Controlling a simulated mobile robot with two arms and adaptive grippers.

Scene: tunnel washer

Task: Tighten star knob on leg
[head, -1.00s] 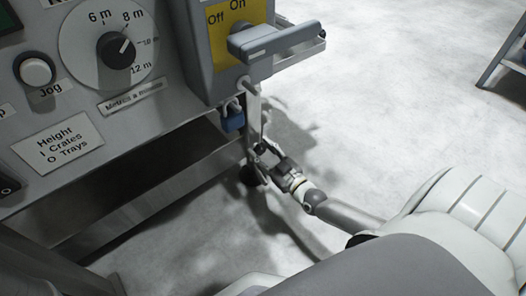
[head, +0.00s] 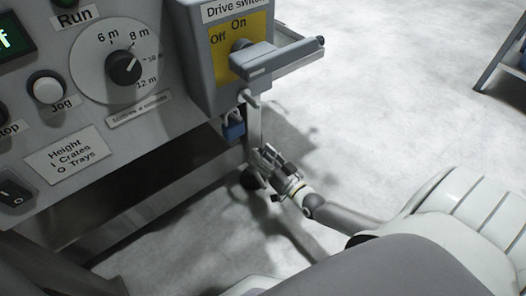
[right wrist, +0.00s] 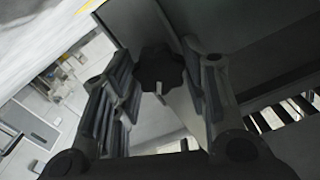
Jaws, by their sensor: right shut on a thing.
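The black star knob (right wrist: 160,68) shows in the right wrist view, on the grey metal leg and between my two fingers. My right gripper (right wrist: 158,85) is shut on the knob, with one finger on each side. In the head view my right gripper (head: 262,168) is at the leg (head: 254,125), below the drive switch box. The knob cannot be made out there behind the fingers. The leg's dark foot (head: 250,180) stands on the floor just left of the gripper. My left gripper is not in view.
The control panel (head: 150,105) with its dial and the drive switch handle (head: 275,60) overhang the leg. The pale floor (head: 400,110) to the right is clear up to a blue-grey stand (head: 500,55).

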